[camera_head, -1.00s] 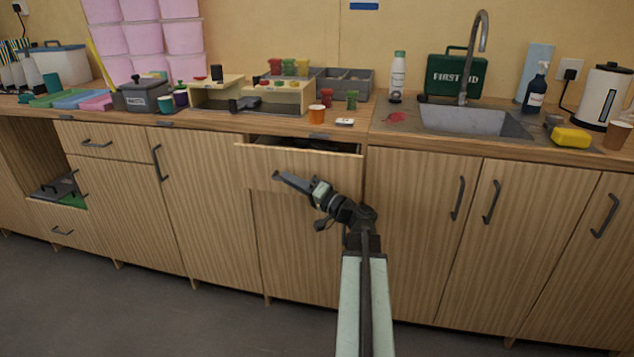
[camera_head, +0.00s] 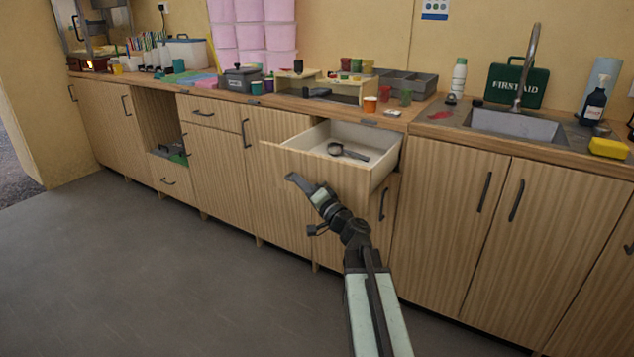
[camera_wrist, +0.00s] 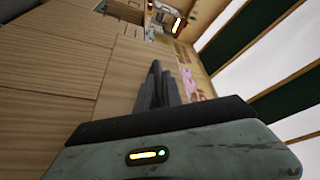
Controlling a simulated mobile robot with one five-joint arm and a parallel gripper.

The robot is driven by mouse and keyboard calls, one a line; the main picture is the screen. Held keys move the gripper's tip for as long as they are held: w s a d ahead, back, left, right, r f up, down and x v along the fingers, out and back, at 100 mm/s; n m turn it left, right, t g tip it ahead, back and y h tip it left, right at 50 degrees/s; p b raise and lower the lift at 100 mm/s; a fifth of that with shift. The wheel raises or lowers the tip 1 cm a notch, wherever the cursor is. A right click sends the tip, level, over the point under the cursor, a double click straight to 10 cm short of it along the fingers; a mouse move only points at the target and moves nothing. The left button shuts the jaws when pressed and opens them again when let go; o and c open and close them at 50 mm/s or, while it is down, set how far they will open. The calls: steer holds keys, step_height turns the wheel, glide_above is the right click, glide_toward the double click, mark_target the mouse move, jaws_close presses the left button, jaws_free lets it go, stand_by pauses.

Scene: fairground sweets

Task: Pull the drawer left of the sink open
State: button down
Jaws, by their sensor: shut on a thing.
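The drawer left of the sink (camera_head: 335,172) stands well out from the counter in the head view. Its white inside shows, with a dark scoop-like utensil (camera_head: 347,152) lying in it. In the wrist view the dark fingers (camera_wrist: 157,88) point away in front of wooden panels; the handle cannot be made out there. The sink (camera_head: 515,124) is to the right in the worktop.
A closed cupboard door with a dark handle (camera_head: 382,204) is below the drawer. Closed cupboards stand on both sides. The grey floor in front is clear.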

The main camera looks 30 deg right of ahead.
steer(key=shift+s+a, duration=0.5)
steer(key=shift+a, duration=0.35)
steer(key=c, duration=1.5)
jaws_free()
